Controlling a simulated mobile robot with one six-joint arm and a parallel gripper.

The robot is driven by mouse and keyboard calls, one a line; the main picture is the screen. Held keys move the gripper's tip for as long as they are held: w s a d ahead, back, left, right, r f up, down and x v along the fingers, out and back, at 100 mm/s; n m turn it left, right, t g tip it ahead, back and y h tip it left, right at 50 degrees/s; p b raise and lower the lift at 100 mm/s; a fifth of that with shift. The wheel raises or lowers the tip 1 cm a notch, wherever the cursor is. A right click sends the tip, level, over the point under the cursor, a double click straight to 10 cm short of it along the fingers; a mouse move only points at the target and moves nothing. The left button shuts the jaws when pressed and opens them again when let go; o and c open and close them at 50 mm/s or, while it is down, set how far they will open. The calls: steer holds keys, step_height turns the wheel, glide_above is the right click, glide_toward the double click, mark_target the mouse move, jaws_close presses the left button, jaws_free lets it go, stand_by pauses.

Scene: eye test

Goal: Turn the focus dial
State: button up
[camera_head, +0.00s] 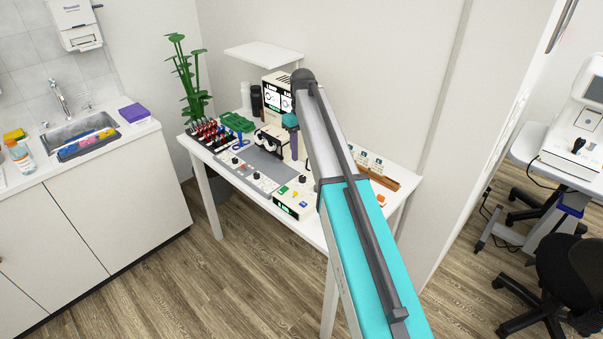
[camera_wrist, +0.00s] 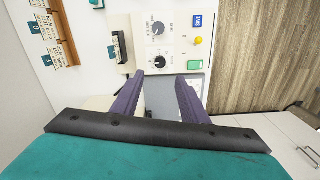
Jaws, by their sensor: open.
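Two dark round dials, an upper one (camera_wrist: 158,28) and a lower one (camera_wrist: 159,61), sit on a white control panel (camera_wrist: 178,45) in the wrist view. Their labels are too small to read, so I cannot tell which is the focus dial. My gripper (camera_wrist: 159,78) is open, with its two purple fingers apart and nothing seen between their tips. The tips appear just below the lower dial in the picture; I see no contact. In the head view my gripper (camera_head: 292,136) is over the white table, partly hidden by my arm. The control box (camera_head: 293,199) shows at the table's front edge.
The panel also has a blue button (camera_wrist: 197,21), a yellow knob (camera_wrist: 198,40) and a green button (camera_wrist: 195,65). A plant (camera_head: 190,80) stands behind.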

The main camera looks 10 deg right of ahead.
mark_target(302, 177)
steer(key=shift+f+p, duration=1.4)
steer(key=shift+f, duration=3.95)
jaws_close()
